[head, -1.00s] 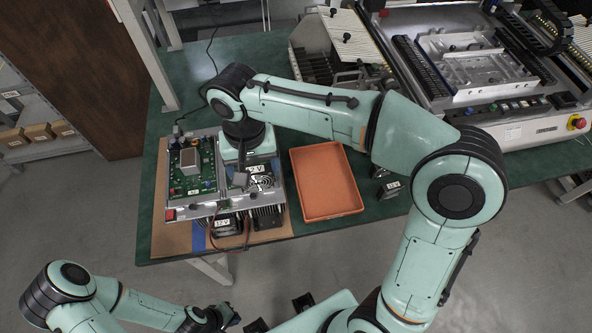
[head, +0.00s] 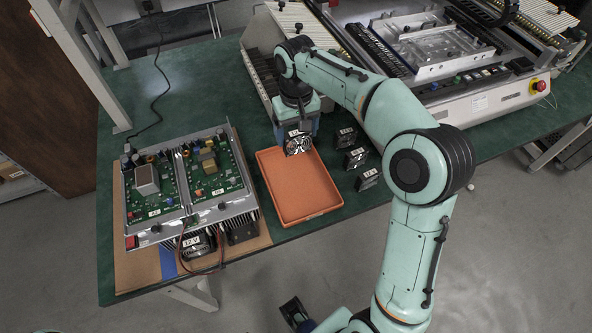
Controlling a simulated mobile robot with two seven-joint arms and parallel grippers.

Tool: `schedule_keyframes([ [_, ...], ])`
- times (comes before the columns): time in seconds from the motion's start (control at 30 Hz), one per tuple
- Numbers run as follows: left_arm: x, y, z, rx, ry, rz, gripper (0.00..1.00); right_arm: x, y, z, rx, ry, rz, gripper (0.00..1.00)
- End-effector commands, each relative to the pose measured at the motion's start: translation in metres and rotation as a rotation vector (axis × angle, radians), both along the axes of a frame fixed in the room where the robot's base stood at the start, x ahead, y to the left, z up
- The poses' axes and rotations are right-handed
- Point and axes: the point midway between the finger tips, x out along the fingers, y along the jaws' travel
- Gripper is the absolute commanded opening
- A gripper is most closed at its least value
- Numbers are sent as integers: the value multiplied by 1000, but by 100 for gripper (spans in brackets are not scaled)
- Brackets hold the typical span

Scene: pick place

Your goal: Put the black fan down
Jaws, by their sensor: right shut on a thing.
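The black fan (head: 298,145) is in my right gripper (head: 299,132), seen from above in the head view. The gripper is shut on it and holds it at the far edge of the orange tray (head: 262,178). The fan's round grille faces up, and a white label shows on its upper side. I cannot tell whether the fan touches the tray or hangs just above it. The fingertips are partly hidden by the hand.
Several black fans stand right of the tray, including one close by (head: 367,178). A twin-board device (head: 188,185) with heat sinks and a fan labelled 12 V lies left on brown board. A large machine (head: 455,85) fills the back right. The tray is empty.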

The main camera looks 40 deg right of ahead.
Motion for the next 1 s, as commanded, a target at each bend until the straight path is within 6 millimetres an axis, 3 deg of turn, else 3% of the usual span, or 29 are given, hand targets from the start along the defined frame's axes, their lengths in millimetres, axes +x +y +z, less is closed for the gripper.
schedule_keyframes([
  [0.1,-2,0,-9,0,3,0,0,-1,0,-37,1,6,-1,54],
  [0.3,-4,0,-15,0,5,1,0,-1,1,-77,1,3,0,54],
  [0.53,-3,0,-17,1,2,0,0,0,1,-96,0,1,0,54],
  [0.8,-2,0,-21,1,-6,2,0,0,1,-141,1,2,0,54],
  [1.0,-1,0,-21,2,-7,2,0,0,1,-146,0,-2,0,54],
])
